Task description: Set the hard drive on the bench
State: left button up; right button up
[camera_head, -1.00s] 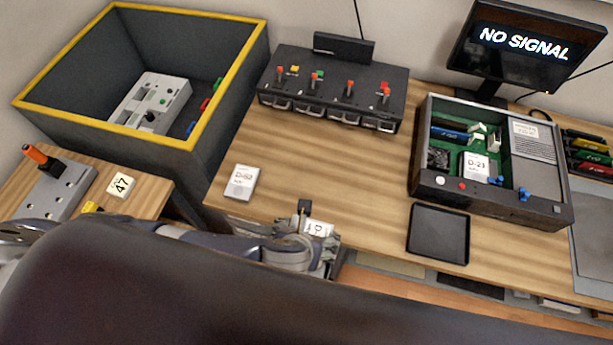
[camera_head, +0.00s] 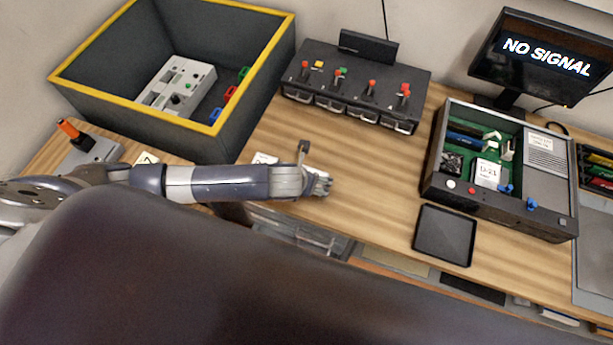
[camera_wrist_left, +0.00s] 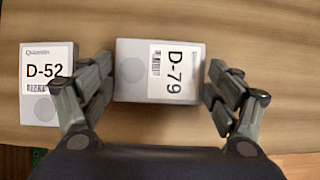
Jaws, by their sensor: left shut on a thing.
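A grey hard drive with a white D-79 label (camera_wrist_left: 160,72) sits between the fingers of my left gripper (camera_wrist_left: 160,80), which is shut on it. In the head view my left gripper (camera_head: 318,184) is over the front part of the wooden bench (camera_head: 365,172), and the hand hides the D-79 drive there. I cannot tell whether the drive touches the bench. A second drive labelled D-52 (camera_wrist_left: 42,85) lies on the bench just left of it; in the head view only a sliver of it (camera_head: 264,158) shows behind my arm. My right gripper is not in view.
A black switch box (camera_head: 355,92) stands at the back. An open chassis holding a D-21 drive (camera_head: 487,172) is at right, with an empty black tray (camera_head: 445,234) before it. A yellow-rimmed bin (camera_head: 215,128) stands left. Bare bench lies between hand and tray.

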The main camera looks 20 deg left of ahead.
pick_arm(q)
jog(key=shift+f, duration=0.25)
jog(key=o, duration=1.5)
jog(key=shift+r, duration=0.1)
jog(key=v, duration=1.2)
jog(key=shift+d, duration=0.1)
